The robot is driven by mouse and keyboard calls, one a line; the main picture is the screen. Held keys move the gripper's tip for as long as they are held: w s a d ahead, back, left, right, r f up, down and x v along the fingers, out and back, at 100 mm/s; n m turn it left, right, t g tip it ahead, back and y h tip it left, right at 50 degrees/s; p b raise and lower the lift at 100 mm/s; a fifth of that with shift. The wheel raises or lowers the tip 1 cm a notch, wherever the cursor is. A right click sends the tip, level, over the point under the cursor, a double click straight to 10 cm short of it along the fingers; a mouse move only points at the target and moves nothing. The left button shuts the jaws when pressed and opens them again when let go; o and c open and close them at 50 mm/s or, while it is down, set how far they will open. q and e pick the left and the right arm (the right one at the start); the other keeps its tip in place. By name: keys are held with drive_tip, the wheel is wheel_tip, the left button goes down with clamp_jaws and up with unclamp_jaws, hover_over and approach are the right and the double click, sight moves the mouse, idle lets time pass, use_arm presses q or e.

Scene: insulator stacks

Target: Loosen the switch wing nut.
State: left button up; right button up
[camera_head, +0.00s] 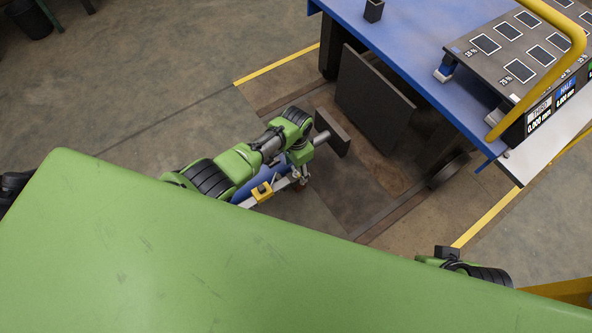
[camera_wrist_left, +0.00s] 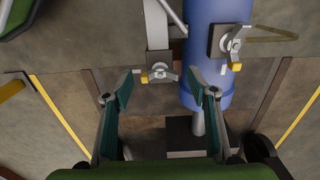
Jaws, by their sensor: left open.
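In the left wrist view, a small metal wing nut (camera_wrist_left: 160,72) with a yellow-tipped wing sits on a grey bracket (camera_wrist_left: 157,28). A second wing nut (camera_wrist_left: 234,44), also with a yellow tip, is on a dark plate beside a blue cylinder (camera_wrist_left: 205,75). I cannot tell which is the switch nut. My left gripper (camera_wrist_left: 165,87) is open and empty. Its teal-padded fingertips are spread to either side of the first nut, slightly below it in the picture. In the head view the blue cylinder (camera_head: 271,171) is partly behind my left arm, and the nuts are too small to tell.
A blue table (camera_head: 400,30) stands at upper right with a panel (camera_head: 520,50) and yellow rail (camera_head: 550,95) on it. A dark board (camera_head: 372,92) stands below the table's edge. A large green surface (camera_head: 200,265) fills the foreground. Open floor (camera_head: 160,70) lies at upper left.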

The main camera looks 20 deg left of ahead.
use_arm(q)
drive_tip(key=shift+f, duration=0.25)
drive_tip(key=c, duration=1.1)
